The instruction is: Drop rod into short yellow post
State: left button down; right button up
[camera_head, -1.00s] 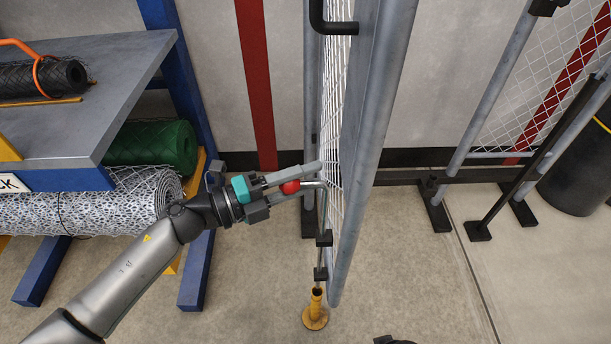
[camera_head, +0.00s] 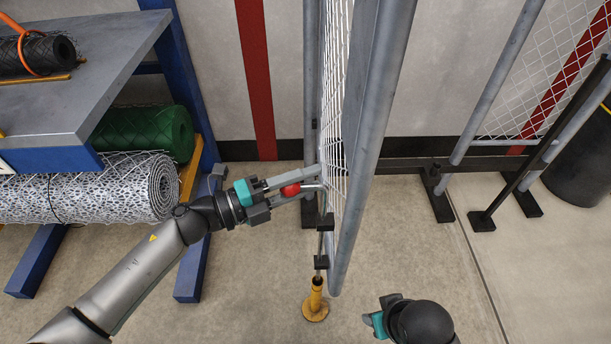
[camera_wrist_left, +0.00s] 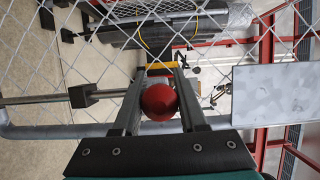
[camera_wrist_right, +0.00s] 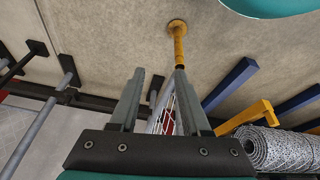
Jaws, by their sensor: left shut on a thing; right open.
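A thin grey rod (camera_head: 318,240) hangs upright along the edge of a mesh gate, passing through two black guides (camera_head: 325,222). My left gripper (camera_head: 319,178) is shut at the rod's bent handle, with a red knob (camera_head: 290,189) between its fingers. The left wrist view shows the knob (camera_wrist_left: 159,101) and the rod (camera_wrist_left: 35,100) running left through a guide. The short yellow post (camera_head: 316,296) stands on the floor under the rod; I cannot tell whether the rod's tip is inside it. My right gripper (camera_wrist_right: 160,75) is open and empty, with the post (camera_wrist_right: 179,45) beyond its fingertips.
The gate frame (camera_head: 370,130) stands just right of my left gripper. A blue-legged rack (camera_head: 190,255) with mesh rolls (camera_head: 90,190) is at the left. Another fence panel with black feet (camera_head: 437,200) stands at the right. Floor around the post is mostly clear.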

pick_arm(q)
jog(key=shift+f+b, duration=0.3)
jog(key=shift+f, duration=0.55)
pick_arm(e)
jog(key=shift+w+r, duration=0.15)
jog(key=shift+r, duration=1)
pick_arm(q)
jog(key=shift+f, duration=0.1)
jog(key=shift+c, duration=2.4)
grip_release()
jog(key=shift+a, duration=0.15)
jog(key=p+v, duration=0.2)
jog(key=v, duration=1.3)
jog(key=shift+p, duration=0.4)
pick_arm(e)
jog(key=shift+g, duration=0.3)
jog(key=f, duration=0.2)
jog(key=s+f, duration=0.1)
jog(key=f, duration=0.2)
jog(key=shift+s+d+f, duration=0.1)
jog(key=shift+s+f, duration=0.15)
jog(key=shift+f, duration=0.15)
pick_arm(q)
jog(key=shift+s, duration=0.1)
